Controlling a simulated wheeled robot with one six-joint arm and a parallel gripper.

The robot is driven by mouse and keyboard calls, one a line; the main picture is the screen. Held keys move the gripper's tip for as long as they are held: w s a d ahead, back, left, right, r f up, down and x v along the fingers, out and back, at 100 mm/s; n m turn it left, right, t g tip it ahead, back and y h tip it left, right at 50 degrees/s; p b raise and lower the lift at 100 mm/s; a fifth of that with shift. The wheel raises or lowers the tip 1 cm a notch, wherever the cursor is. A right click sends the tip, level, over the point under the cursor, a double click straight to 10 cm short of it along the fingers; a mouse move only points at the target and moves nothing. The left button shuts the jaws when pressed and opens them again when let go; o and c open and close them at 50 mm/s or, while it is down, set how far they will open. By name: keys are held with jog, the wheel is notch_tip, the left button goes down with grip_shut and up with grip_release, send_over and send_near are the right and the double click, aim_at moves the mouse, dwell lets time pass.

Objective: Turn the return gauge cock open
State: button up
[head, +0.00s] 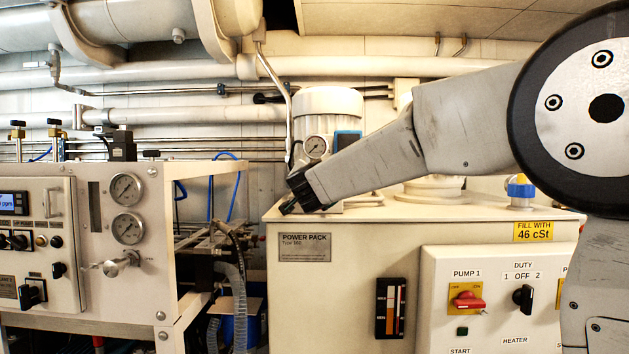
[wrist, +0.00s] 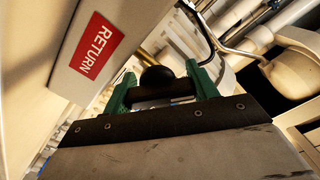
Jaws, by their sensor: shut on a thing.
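My gripper (head: 290,207) is at the top left front edge of the power pack (head: 301,287) in the head view, just below a round pressure gauge (head: 314,148). In the wrist view my gripper (wrist: 160,82) has its green fingers on either side of a dark, rounded knob, the cock's handle (wrist: 157,78), and is shut on it. A red RETURN label (wrist: 100,45) is on a pale surface to the left of the fingers. The cock's body is hidden behind the gripper, and I cannot tell its turn position.
A gauge panel (head: 149,248) with two dials and a valve handle stands at the left. Pipes run along the wall behind. Hoses (head: 232,275) hang in the gap between panel and tank.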

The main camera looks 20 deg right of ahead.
jog(key=shift+m, duration=0.4)
jog(key=o, duration=1)
jog(key=shift+f+n, duration=0.1)
jog(key=shift+n, duration=0.2)
